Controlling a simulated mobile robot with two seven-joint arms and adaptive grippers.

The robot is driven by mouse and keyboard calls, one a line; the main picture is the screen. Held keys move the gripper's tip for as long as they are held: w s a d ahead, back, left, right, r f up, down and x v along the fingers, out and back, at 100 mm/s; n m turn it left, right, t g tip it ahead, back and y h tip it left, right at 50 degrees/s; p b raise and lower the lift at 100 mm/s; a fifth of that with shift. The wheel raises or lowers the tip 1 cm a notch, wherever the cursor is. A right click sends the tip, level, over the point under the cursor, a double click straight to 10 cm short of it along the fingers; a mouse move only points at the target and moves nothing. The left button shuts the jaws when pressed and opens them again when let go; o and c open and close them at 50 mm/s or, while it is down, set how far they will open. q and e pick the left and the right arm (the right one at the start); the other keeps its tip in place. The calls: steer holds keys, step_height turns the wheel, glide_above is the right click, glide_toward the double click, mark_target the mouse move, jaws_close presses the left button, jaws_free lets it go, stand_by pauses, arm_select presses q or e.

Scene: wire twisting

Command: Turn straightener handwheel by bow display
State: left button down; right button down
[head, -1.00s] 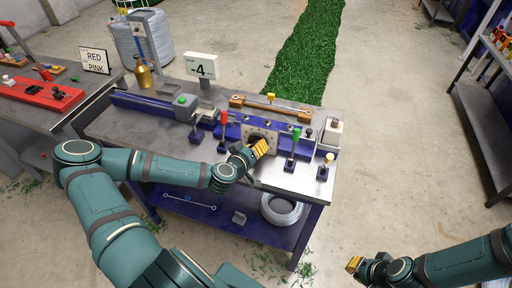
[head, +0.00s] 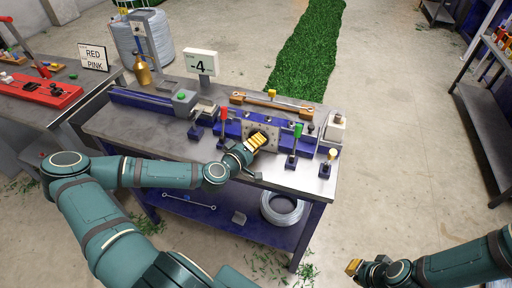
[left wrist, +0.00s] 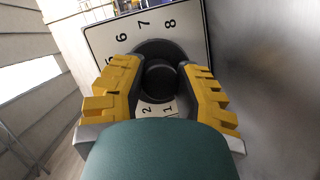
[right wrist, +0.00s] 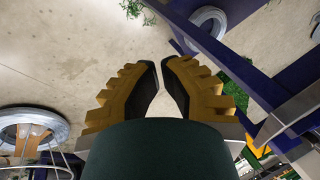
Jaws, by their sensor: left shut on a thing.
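The straightener (head: 215,125) is a blue unit along the bench with a pale numbered dial plate. In the left wrist view the dial plate (left wrist: 108,38) shows the numbers 1, 2, 6, 7 and 8 around a dark round handwheel (left wrist: 160,80). My left gripper (head: 258,138) is shut on the handwheel, one yellow finger on each side; its fingers and the arm partly hide the wheel in the head view. The bow display (head: 201,64) is a white sign reading -4. My right gripper (head: 353,266) hangs away from the bench, empty, its fingertips close together.
Red (head: 224,115) and green (head: 298,131) levers stand on either side of the dial plate. An orange bar (head: 270,102) lies behind it. A wire coil (head: 282,208) sits on the lower shelf.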

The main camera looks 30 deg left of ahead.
arm_select(q)
steer(key=n+t+b, duration=0.1)
steer(key=n+b, duration=0.1)
steer(key=n, duration=0.1)
steer(key=shift+f+h, duration=0.1)
steer(key=shift+h, duration=0.2)
steer(key=shift+n+t+b, duration=0.5)
steer(key=shift+n+b, duration=0.5)
steer(key=shift+n, duration=0.1)
arm_select(e)
steer(key=shift+s+a+f, duration=0.1)
steer(key=shift+s+f, duration=0.15)
steer(key=shift+f, duration=0.5)
steer(key=shift+s+a+f, duration=0.1)
steer(key=shift+s+f, duration=0.1)
steer(key=shift+f, duration=0.5)
steer(key=shift+s+f, duration=0.25)
steer(key=shift+f, duration=0.5)
arm_select(q)
steer(key=shift+r, duration=0.2)
steer(key=c, duration=0.8)
jaws_free()
steer(key=shift+c, duration=0.2)
steer(key=shift+o, duration=1.1)
steer(key=shift+w, duration=0.15)
steer(key=shift+s+a+f, duration=0.1)
steer(key=shift+s+a, duration=0.1)
steer(key=shift+s, duration=1.7)
steer(key=shift+s+a, duration=0.2)
steer(key=shift+s, duration=1.7)
